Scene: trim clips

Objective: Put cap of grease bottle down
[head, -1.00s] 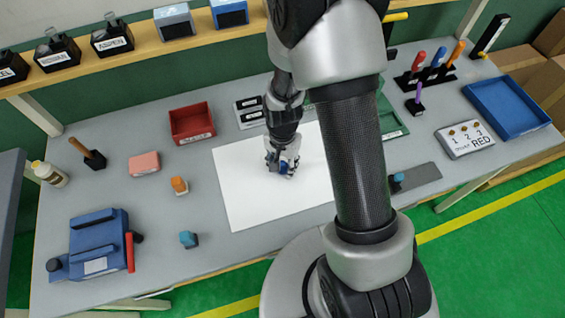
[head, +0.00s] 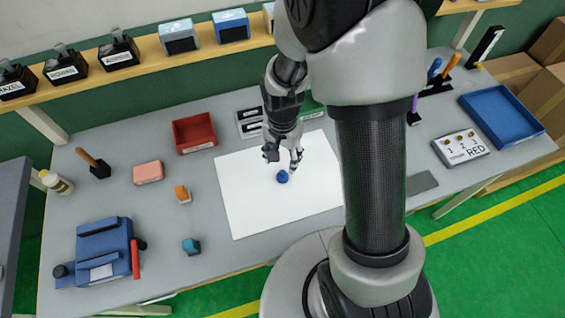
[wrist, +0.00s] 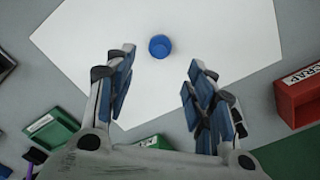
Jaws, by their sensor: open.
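A small round blue cap (head: 282,177) lies on the white sheet on the bench, and nothing holds it. In the wrist view the blue cap (wrist: 160,46) shows beyond my fingertips, near the middle of the gap between them. My gripper (head: 283,158) is open and empty just above and behind the cap, its fingers spread. My open fingers also show in the wrist view (wrist: 157,75). A pale bottle (head: 57,182) stands at the far left of the bench; I cannot tell whether it is the grease bottle.
The white sheet (head: 245,205) is otherwise bare. A red bin (head: 194,133) stands behind its left side. A blue tray (head: 502,115) is at the right.

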